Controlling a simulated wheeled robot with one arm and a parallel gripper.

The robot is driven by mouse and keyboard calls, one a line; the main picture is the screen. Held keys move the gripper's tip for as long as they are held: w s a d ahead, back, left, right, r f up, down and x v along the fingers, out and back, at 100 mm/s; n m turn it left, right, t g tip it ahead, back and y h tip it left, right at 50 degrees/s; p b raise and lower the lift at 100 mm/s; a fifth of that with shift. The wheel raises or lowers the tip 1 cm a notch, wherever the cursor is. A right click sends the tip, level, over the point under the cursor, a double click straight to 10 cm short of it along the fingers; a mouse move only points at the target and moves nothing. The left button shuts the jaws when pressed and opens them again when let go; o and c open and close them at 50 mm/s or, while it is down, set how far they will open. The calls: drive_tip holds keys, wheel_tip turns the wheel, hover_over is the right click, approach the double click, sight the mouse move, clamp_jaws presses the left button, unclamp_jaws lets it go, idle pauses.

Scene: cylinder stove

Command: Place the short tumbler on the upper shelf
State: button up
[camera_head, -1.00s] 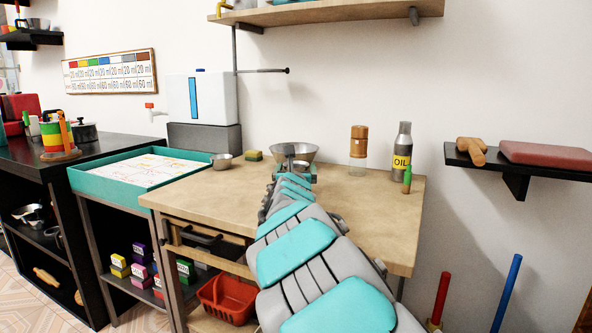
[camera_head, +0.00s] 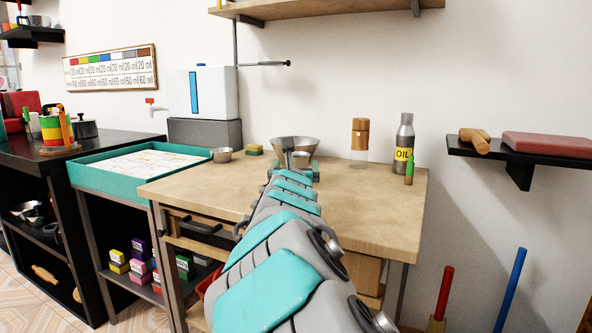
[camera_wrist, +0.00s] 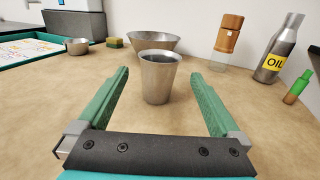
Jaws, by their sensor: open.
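The short tumbler (camera_wrist: 158,80) is a grey metal cup standing upright on the wooden table. In the wrist view it stands at the far end of the gap between my fingers. My gripper (camera_wrist: 160,74) is open, with a green finger on each side of the tumbler and a visible gap to each. In the head view the tumbler (camera_head: 299,160) shows small at the end of my arm, in front of a metal bowl; my fingers are partly hidden there. A wooden shelf (camera_head: 330,12) is on the wall above the table.
The wide metal bowl (camera_wrist: 152,41) is close behind the tumbler. A wood-topped jar (camera_head: 359,142), an oil bottle (camera_head: 403,145) and a small green bottle (camera_head: 409,170) stand at the right. A small bowl (camera_head: 222,155) and sponge (camera_head: 253,149) are at the left. The table's front right is clear.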

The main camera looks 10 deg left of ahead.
sight(296, 164)
drive_tip(key=shift+s+d+b, duration=0.1)
drive_tip(key=shift+s+b, duration=0.35)
drive_tip(key=shift+s, duration=1.55)
drive_tip(key=w+p, duration=0.1)
drive_tip(key=w, duration=0.1)
drive_tip(key=w+p, duration=0.1)
drive_tip(key=w, duration=0.1)
drive_tip(key=w+f+p, duration=0.1)
drive_tip(key=w, duration=0.1)
drive_tip(key=shift+w+p, duration=0.15)
drive_tip(key=shift+p, duration=0.2)
drive_tip(key=shift+w+r+p, duration=0.1)
drive_tip(key=shift+w+p, duration=0.4)
drive_tip(key=shift+w, duration=0.25)
drive_tip(key=w+p, duration=0.3)
drive_tip(key=shift+w+a, duration=0.25)
drive_tip(key=shift+a, duration=0.15)
drive_tip(key=shift+w+f+p, duration=0.3)
drive_tip(key=shift+w, duration=0.1)
